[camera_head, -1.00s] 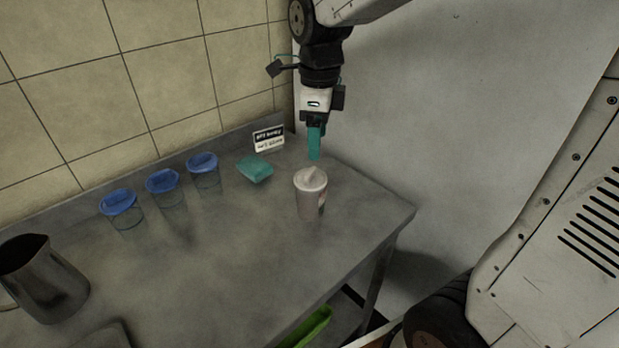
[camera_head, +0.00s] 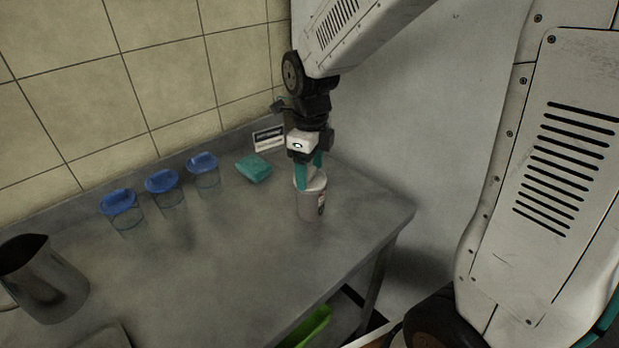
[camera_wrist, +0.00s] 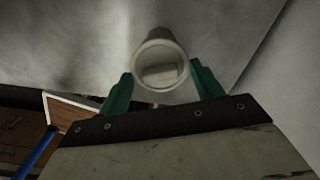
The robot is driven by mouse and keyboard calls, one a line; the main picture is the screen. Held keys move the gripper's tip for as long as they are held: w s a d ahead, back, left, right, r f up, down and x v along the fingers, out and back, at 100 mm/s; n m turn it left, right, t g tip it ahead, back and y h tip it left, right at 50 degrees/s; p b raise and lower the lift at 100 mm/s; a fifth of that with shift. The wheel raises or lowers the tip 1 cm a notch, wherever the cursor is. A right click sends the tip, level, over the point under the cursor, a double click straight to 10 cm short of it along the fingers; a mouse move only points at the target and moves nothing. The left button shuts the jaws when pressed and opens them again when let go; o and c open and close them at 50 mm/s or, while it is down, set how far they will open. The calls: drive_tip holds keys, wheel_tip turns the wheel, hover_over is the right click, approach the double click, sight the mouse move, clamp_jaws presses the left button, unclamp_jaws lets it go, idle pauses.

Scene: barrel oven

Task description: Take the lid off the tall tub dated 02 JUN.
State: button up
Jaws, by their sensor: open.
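A grey tall tub (camera_head: 311,205) with a pale lid (camera_head: 317,184) stands upright near the right end of the metal table. A label with red and dark marks shows on its right side; its date is too small to read. My gripper (camera_head: 310,182) points down at the lid with its teal fingers apart. In the wrist view the round lid (camera_wrist: 160,48) with a raised grip (camera_wrist: 158,73) lies between the fingertips (camera_wrist: 160,75), and I see gaps on both sides. In the head view the fingers hide part of the lid.
Several clear tubs with blue lids (camera_head: 162,181) stand in a row at the left. A teal block (camera_head: 254,168) and a small sign (camera_head: 268,138) are behind the tub. A metal jug (camera_head: 42,280) stands far left.

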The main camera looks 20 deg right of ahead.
drive_tip(key=c, duration=1)
drive_tip(key=shift+r, duration=0.1)
drive_tip(key=shift+c, duration=0.2)
